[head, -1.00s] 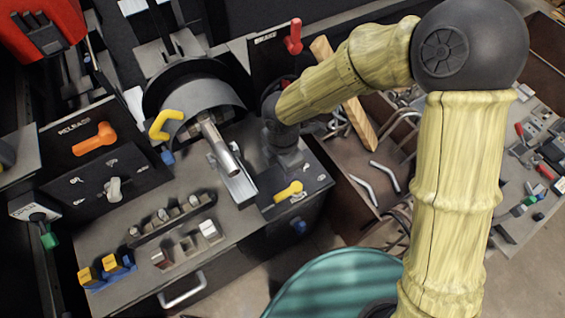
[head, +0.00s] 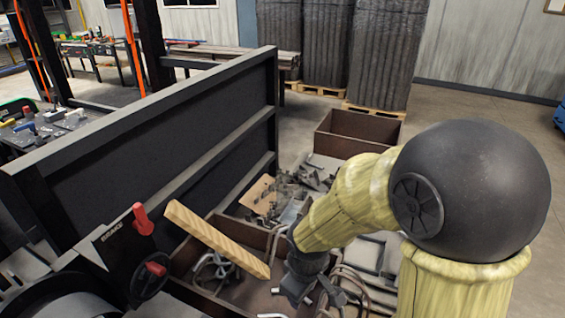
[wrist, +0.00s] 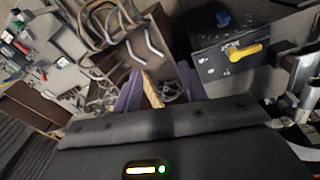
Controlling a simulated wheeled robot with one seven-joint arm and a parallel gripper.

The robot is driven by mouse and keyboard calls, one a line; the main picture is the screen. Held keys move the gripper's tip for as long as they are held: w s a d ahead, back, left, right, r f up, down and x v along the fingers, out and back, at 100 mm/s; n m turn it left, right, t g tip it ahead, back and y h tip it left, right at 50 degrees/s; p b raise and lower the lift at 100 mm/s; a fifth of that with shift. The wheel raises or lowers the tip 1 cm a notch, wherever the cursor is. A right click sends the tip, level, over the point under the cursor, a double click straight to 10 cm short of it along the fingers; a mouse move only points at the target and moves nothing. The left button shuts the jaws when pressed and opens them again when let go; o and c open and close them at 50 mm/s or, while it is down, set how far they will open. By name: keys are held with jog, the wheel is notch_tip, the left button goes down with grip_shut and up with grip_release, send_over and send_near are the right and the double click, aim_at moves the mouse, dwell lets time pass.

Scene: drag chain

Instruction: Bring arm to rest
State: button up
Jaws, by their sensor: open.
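My arm reaches in from the right of the head view, with a large dark round joint and yellow sleeved links. My gripper (head: 318,292) is at the end of the arm, low in the middle of the head view, over brown bins of metal parts. Its fingers are small and partly hidden there. In the wrist view the dark gripper body fills the bottom, and the gripper (wrist: 150,92) shows two purplish fingers spread apart. No held object shows between them.
A wooden bar (head: 218,240) lies across the brown bins (head: 358,130) close to my gripper. A dark panel (head: 150,150) stands to the left. A red lever (head: 143,219) is at lower left. A yellow handle (wrist: 245,52) shows in the wrist view. Open floor lies at right.

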jog(key=s+d+r+m+t, duration=0.1)
jog(key=s+d+r+m, duration=0.1)
jog(key=d+m, duration=0.8)
jog(key=shift+d+r, duration=0.45)
jog(key=shift+r, duration=0.15)
jog(key=shift+s, duration=0.1)
